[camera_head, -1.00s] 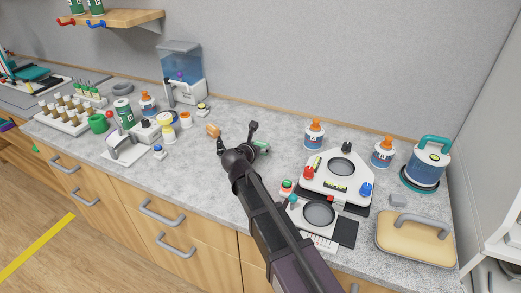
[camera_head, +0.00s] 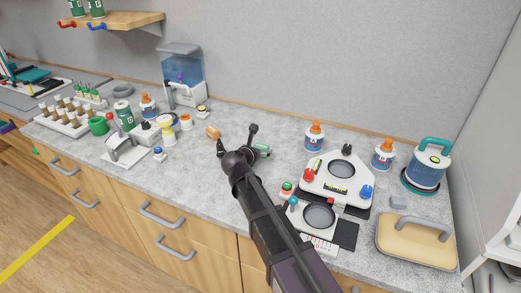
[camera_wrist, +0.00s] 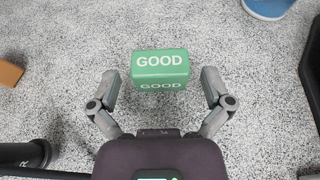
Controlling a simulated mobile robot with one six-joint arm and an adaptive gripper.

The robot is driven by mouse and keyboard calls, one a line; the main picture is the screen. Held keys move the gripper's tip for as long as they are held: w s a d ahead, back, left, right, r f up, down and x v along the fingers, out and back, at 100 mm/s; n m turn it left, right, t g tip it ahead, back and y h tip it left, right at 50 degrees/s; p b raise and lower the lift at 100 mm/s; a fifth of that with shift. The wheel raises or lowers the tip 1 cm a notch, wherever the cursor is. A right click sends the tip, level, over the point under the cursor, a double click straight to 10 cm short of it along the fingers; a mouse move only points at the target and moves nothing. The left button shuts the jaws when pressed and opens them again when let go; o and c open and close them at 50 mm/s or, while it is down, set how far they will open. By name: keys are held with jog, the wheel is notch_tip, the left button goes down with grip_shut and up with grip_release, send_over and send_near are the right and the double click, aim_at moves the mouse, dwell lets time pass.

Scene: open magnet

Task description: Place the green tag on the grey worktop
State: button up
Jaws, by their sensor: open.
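The green tag (camera_wrist: 160,68) is a small block marked "GOOD" in white. In the wrist view it rests on the speckled grey worktop (camera_wrist: 235,120), just ahead of and between my gripper's fingers. My gripper (camera_wrist: 160,84) is open and empty, with one finger on each side of the tag and clear gaps at both sides. In the head view the tag (camera_head: 262,149) shows as a small green piece just right of my gripper (camera_head: 236,138). My arm covers part of the worktop there.
A white device with a round dark window (camera_head: 340,168) stands to the right, near an orange-capped bottle (camera_head: 314,136). Sample racks and cups crowd the far left. The worktop behind the tag is mostly clear.

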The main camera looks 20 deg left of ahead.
jog(key=shift+r, duration=0.1)
jog(key=shift+r, duration=0.1)
jog(key=p+v, duration=0.4)
jog(key=v, duration=0.6)
jog(key=shift+s+r, duration=0.1)
jog(key=shift+s, duration=0.2)
jog(key=shift+s+r+p, duration=0.2)
jog(key=shift+s+p, duration=0.2)
jog(key=shift+s, duration=0.2)
jog(key=shift+s, duration=0.1)
